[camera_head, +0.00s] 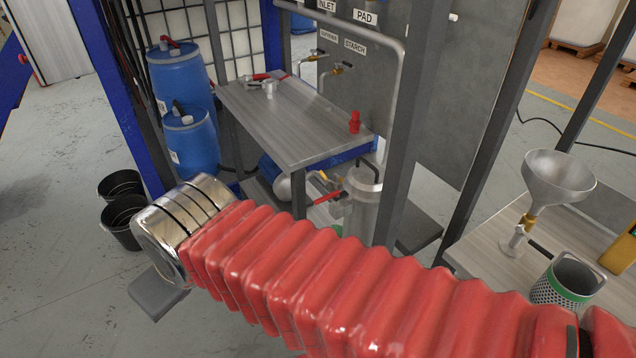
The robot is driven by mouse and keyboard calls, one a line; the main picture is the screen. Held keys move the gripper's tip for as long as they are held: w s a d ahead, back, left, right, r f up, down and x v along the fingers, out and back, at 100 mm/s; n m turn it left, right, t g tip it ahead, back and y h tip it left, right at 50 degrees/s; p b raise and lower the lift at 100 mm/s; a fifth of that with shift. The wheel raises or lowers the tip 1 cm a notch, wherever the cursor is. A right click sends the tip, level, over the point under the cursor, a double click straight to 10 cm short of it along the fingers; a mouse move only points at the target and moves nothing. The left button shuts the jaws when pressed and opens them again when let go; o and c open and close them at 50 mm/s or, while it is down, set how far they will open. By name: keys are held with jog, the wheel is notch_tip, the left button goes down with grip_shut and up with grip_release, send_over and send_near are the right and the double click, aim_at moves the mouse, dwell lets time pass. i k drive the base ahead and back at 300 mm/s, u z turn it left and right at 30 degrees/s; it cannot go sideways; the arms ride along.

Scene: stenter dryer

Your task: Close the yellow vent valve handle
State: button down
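I cannot tell for certain which part is the yellow vent valve handle. A small yellow-orange piece (324,177) shows beside the metal canister (361,205) under the steel table, near a red lever (327,198). Another yellow piece (337,71) is on a tap below the STARCH label. A yellow-brass fitting (528,222) sits under the metal funnel at the right. They are too small to tell open from closed. My arm, in red bellows with a chrome end, crosses the lower picture and hides what is behind it. My gripper's fingers do not show.
The steel table (290,128) carries a red fitting (354,122) and small metal parts. Grey frame posts (403,110) stand close behind my arm. Blue drums (181,82) and black buckets (122,205) are at the left. A bench (492,245) with the funnel (556,178) is at the right. Floor at far left is clear.

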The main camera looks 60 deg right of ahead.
aim_at(337, 186)
jog(key=u, duration=0.05)
jog(key=i, duration=1)
jog(key=z, duration=0.05)
